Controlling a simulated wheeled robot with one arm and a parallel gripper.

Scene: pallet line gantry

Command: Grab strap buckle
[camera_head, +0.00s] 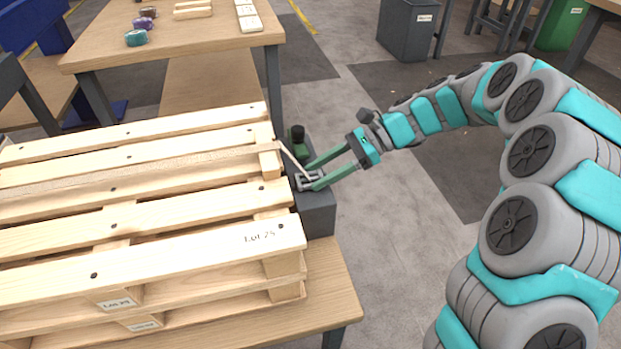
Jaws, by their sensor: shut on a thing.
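The strap buckle (307,180) is a small grey metal frame at the right edge of the pallet stack (130,240). A thin pale strap (291,158) runs from the pallet edge down to it. My gripper (308,178) has green fingers and is shut on the buckle, coming in from the right. The fingertips partly cover the buckle. A dark grey block (318,212) stands right below and beside the buckle, against the pallet side. I cannot tell whether the buckle touches it.
The pallets rest on a wooden table (335,290). A green and black device (298,142) stands behind the gripper. A back table (190,48) holds tape rolls (136,38) and wooden pieces. A grey bin (408,30) stands at the back right.

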